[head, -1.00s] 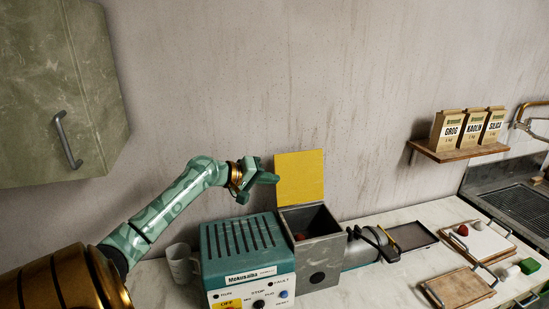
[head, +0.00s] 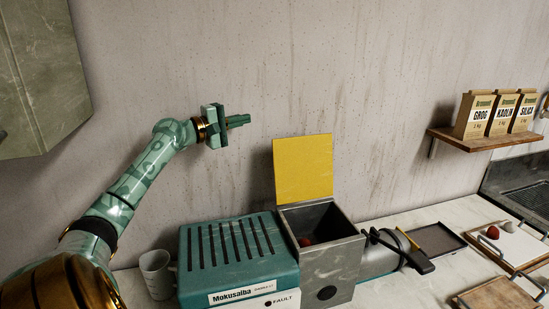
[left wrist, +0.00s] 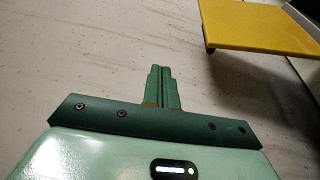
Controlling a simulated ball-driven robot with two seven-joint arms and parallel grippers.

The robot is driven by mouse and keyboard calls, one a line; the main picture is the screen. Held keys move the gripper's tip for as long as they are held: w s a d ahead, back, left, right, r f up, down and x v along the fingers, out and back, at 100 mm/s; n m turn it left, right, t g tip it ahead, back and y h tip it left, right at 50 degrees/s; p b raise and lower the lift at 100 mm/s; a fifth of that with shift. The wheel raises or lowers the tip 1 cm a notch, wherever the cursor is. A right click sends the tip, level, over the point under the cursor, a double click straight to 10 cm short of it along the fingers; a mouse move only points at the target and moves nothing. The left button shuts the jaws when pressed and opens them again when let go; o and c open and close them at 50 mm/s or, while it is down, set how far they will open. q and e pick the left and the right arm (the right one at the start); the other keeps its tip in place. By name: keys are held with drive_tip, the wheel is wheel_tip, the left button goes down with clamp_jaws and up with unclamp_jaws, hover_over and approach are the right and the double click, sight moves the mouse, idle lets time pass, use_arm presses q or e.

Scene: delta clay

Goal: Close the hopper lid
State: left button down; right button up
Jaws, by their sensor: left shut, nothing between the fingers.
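The hopper is a grey box (head: 335,262) on the counter with a dark round spot on its front. Its yellow lid (head: 303,168) stands upright, open, at the back edge. A dark red lump (head: 305,241) lies inside the hopper. My left gripper (head: 246,120) is shut and empty, in the air up and left of the lid, not touching it. In the left wrist view the shut fingers (left wrist: 162,88) point at the wall, and the yellow lid (left wrist: 262,26) is at the upper right, apart from them. My right gripper is not in view.
A grey cylinder with a black handle (head: 400,250) is right of the hopper. A shelf (head: 487,140) holds paper bags. The wall space above is clear.

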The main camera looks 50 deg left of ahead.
use_arm(q)
drive_tip(key=b, duration=0.7)
approach(274, 144)
drive_tip(key=w+a+f, duration=0.2)
drive_tip(key=w+a, duration=0.2)
drive_tip(key=w, duration=1)
drive_tip(key=shift+w+d+f, duration=0.1)
drive_tip(key=shift+d, duration=0.3)
